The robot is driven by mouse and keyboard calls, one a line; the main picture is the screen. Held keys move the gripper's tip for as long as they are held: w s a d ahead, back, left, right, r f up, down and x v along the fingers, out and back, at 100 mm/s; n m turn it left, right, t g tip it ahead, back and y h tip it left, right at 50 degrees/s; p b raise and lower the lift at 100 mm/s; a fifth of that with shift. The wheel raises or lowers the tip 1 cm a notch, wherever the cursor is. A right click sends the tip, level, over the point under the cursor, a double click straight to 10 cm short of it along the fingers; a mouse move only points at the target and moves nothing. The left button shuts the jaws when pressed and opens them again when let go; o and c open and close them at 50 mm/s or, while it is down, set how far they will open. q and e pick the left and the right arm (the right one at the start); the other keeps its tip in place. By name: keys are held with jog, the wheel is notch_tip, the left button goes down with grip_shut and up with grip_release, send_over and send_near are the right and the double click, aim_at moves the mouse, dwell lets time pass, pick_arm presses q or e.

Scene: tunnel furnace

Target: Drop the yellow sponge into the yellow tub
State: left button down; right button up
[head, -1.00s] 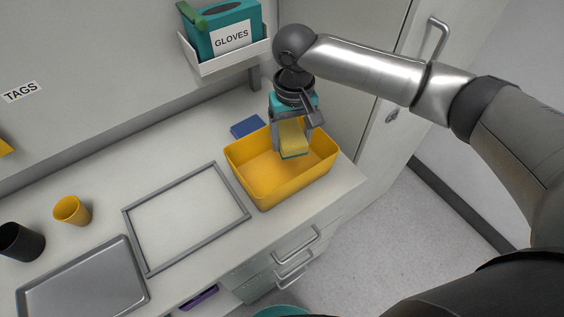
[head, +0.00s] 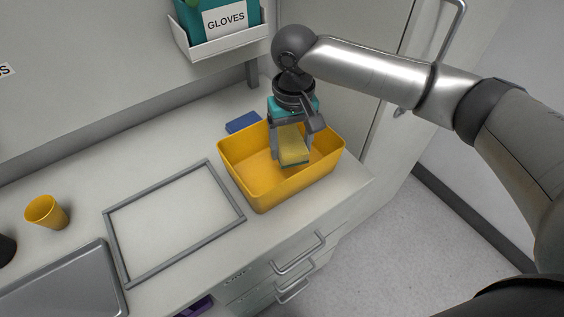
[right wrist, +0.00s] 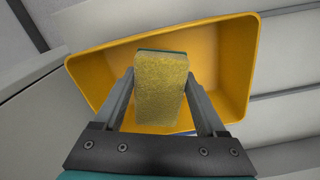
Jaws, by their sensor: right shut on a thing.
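The yellow sponge (head: 292,146), with a green underside, is held between the fingers of my right gripper (head: 291,155). It also shows in the right wrist view (right wrist: 161,88), gripped from both sides by the fingers (right wrist: 160,105). The yellow tub (head: 262,195) stands on the counter near its right end. The sponge hangs over the tub's opening, with its lower end around or below rim level; I cannot tell whether it touches the floor of the tub. The tub also fills much of the right wrist view (right wrist: 95,80). My left gripper is not in view.
A grey rectangular frame (head: 126,267) lies left of the tub. A yellow cup (head: 47,213) and a metal tray (head: 60,290) are further left. A blue item (head: 243,122) lies behind the tub. A glove box (head: 226,22) sits in a wall holder above.

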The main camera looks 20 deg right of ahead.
jog(key=o, duration=1.3)
jog(key=shift+c, duration=0.2)
notch_tip(320, 180, up, 15)
jog(key=p, duration=0.3)
jog(key=shift+r, duration=0.2)
